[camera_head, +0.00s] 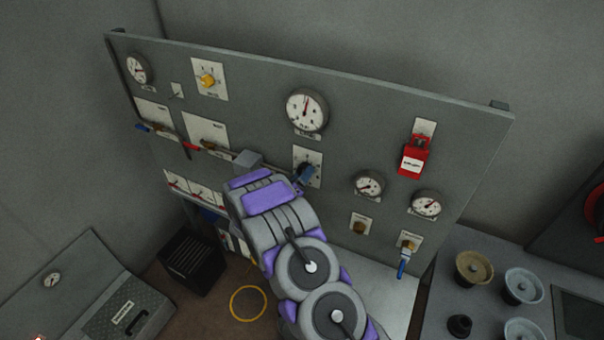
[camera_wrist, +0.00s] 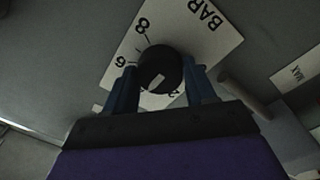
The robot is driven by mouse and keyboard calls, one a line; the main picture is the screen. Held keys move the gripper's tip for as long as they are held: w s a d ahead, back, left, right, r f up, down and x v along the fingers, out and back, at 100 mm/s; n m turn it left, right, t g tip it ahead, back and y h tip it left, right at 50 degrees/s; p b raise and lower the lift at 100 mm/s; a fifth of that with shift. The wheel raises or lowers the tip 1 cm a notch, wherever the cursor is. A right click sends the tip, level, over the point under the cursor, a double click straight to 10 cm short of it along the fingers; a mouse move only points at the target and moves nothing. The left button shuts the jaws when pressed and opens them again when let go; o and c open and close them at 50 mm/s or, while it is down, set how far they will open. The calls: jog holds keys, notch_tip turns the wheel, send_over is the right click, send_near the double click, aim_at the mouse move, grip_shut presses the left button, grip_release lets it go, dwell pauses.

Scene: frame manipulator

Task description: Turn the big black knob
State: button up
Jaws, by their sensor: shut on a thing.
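The big black knob (camera_wrist: 160,72) sits on a white dial plate with numbers and the word BAR, seen close in the wrist view. My gripper (camera_wrist: 160,88) has one blue finger on each side of the knob and is shut on it. A white mark shows on the knob's face. In the head view my gripper (camera_head: 304,175) reaches the panel at the white dial plate (camera_head: 307,155) below the large gauge. There the knob is mostly hidden by the blue fingers.
The grey panel (camera_head: 380,110) carries gauges, a yellow knob (camera_head: 207,80), a red switch cover (camera_head: 414,158) and a blue-handled valve (camera_head: 402,266). A red lever (camera_head: 189,146) is left of my gripper. A grey bench with several round knobs (camera_head: 474,267) stands at the lower right.

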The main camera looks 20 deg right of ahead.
jog(key=shift+w+a+r, duration=0.15)
jog(key=shift+r, duration=0.05)
jog(key=o, duration=1)
jog(key=shift+a+f, duration=0.1)
jog(key=shift+a, duration=0.05)
jog(key=v, duration=0.5)
jog(key=b+v, duration=0.1)
jog(key=v, duration=1.1)
jog(key=shift+a+f+b, duration=0.15)
jog(key=shift+f+b, duration=0.1)
jog(key=shift+b, duration=0.15)
